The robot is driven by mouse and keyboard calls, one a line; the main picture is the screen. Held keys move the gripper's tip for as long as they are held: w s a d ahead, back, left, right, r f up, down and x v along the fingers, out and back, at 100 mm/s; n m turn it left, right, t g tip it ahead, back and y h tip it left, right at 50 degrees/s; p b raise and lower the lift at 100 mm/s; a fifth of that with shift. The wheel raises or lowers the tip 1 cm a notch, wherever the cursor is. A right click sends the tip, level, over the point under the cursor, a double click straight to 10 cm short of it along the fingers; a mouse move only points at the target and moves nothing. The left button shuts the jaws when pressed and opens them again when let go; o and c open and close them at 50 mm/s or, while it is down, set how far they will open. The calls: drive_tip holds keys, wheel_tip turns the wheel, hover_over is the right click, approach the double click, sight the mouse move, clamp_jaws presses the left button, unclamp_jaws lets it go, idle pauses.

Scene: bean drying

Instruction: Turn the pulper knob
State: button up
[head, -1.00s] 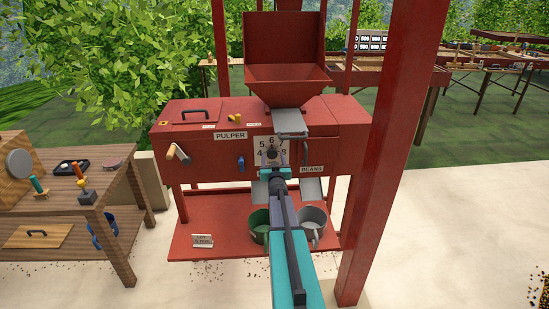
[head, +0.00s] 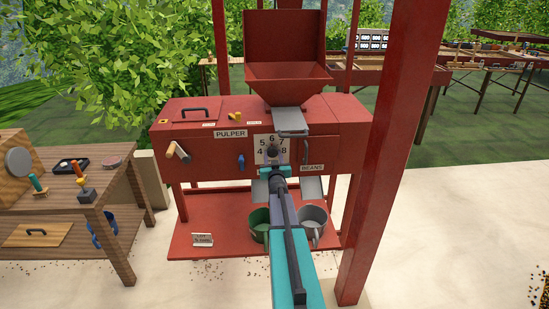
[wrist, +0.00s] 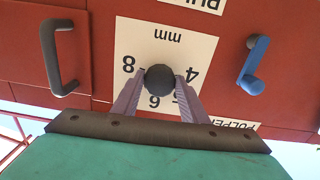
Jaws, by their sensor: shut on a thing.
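The pulper (head: 215,175) is a red box-shaped machine under a red hopper (head: 287,75). A white dial plate (head: 262,157) on its front carries numbers from 4 to 8; the wrist view shows it upside down, marked "mm". A dark round knob (wrist: 160,78) sits at the dial's middle and also shows in the head view (head: 275,150). My gripper (wrist: 160,84) has its two purple-grey fingers shut on the knob from either side. In the head view my arm hides the lower dial. No pointer mark on the knob can be made out.
A blue lever (head: 241,162) is left of the dial and a dark handle (head: 305,152) right of it. A green bucket (head: 259,222) and a grey bucket (head: 312,215) stand below. A red post (head: 385,150) rises close on the right. A wooden bench (head: 110,160) stands left.

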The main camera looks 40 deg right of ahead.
drive_tip(key=shift+s+f+n+b, duration=0.2)
drive_tip(key=shift+f+n+b, duration=0.1)
drive_tip(key=shift+b, duration=0.3)
drive_tip(key=shift+n+b, duration=0.4)
drive_tip(key=shift+b, duration=0.45)
drive_tip(key=n+b, duration=0.3)
drive_tip(key=b, duration=0.2)
drive_tip(key=n+b, duration=0.3)
drive_tip(key=n, duration=0.1)
drive_tip(key=shift+r+b, duration=0.1)
drive_tip(key=shift+b, duration=0.2)
drive_tip(key=shift+r+n+b, duration=0.1)
drive_tip(key=shift+n+b, duration=0.2)
drive_tip(key=shift+n, duration=0.2)
drive_tip(key=o, duration=1)
drive_tip(key=shift+r, duration=0.1)
drive_tip(key=shift+o, duration=0.2)
